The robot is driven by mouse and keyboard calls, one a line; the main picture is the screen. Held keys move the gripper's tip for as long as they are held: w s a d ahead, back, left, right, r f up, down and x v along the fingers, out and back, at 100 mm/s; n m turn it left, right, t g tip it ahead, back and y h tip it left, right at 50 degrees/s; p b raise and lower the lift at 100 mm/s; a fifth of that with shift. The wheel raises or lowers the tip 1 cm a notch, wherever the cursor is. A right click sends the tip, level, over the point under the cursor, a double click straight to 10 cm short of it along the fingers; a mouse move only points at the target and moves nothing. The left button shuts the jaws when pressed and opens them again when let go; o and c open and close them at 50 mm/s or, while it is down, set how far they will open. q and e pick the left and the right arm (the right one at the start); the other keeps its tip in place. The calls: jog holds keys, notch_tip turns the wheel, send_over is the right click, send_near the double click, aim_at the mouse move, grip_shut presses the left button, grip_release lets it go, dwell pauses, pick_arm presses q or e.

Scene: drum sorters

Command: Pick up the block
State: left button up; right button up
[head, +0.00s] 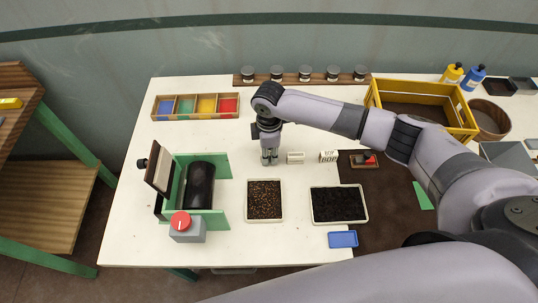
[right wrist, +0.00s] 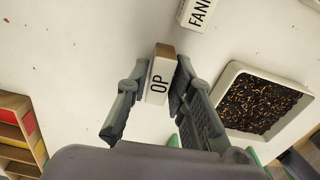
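My right gripper (head: 269,158) points down at the white table, left of the small block row. In the right wrist view its fingers (right wrist: 162,72) are apart, one on each side of a white and brown block marked "OP" (right wrist: 159,80). The block lies close between the fingertips; I see no firm grip on it. In the head view the gripper mostly hides this block. A second block, marked "FAN" (right wrist: 197,14), lies beyond it and shows right of the gripper in the head view (head: 296,158). A third lettered block (head: 328,156) lies further right. My left gripper is not in view.
Trays of brown-orange seed (head: 249,220) and dark seed (head: 313,217) lie in front. A green box with a black drum (head: 228,165) stands left, with a red knob (head: 181,222). A colored compartment tray (head: 156,106), jars (head: 305,74) and a yellow crate (head: 440,91) stand behind.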

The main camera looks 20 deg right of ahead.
grip_shut()
